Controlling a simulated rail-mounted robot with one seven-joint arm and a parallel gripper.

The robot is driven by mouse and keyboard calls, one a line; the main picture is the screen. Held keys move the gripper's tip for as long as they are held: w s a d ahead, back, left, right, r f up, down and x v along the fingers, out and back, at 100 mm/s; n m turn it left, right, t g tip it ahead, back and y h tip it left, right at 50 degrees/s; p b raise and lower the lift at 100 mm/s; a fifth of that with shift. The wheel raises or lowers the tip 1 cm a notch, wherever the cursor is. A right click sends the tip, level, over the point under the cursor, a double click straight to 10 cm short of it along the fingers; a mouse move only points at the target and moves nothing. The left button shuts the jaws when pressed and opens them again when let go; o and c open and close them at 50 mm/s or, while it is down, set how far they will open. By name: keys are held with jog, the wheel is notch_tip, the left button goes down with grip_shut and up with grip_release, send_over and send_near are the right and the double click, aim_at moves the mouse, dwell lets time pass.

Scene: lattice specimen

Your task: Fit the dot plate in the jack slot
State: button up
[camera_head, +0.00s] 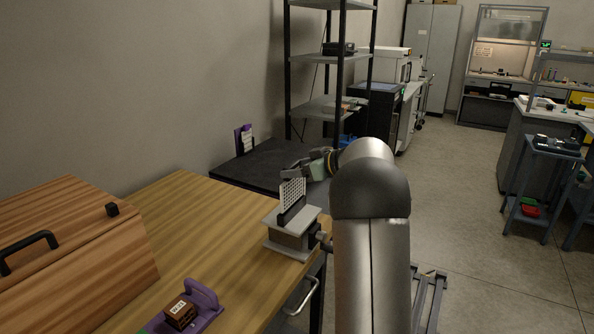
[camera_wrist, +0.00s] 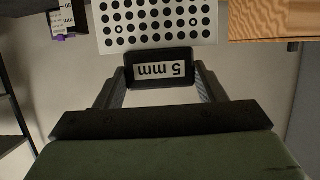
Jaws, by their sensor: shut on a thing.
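The dot plate (camera_head: 291,189) is white with rows of black dots and stands upright over the jack. In the wrist view the dot plate (camera_wrist: 158,22) has a black grip tab (camera_wrist: 161,69) labelled "5 mm". My gripper (camera_head: 300,171) is shut on this tab from above; the wrist view shows my gripper's fingers (camera_wrist: 162,78) on both sides of it. The black jack slot (camera_head: 291,214) sits on the grey top plate of the jack (camera_head: 276,217). The plate's lower edge is at the slot, but I cannot tell how deep it sits.
The jack stands at the right edge of the wooden table (camera_head: 190,215), its knob facing right. A wooden box (camera_head: 70,255) is at left. A purple holder (camera_head: 207,303) with a brown block (camera_head: 180,313) is in front.

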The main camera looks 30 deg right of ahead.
aim_at(293, 180)
jog(key=shift+f+b, duration=1.75)
jog(key=shift+b, duration=1.1)
dwell(0.9)
jog(key=o, duration=1.3)
jog(key=shift+c, duration=0.2)
jog(key=shift+s+d, duration=0.1)
jog(key=b+v, duration=0.2)
jog(key=v, duration=0.2)
jog(key=shift+s+d+r+b, duration=0.15)
jog(key=shift+s+b, duration=0.15)
jog(key=b+v, duration=0.1)
jog(key=v, duration=1.6)
jog(key=shift+s+b, duration=0.25)
jog(key=shift+b, duration=0.15)
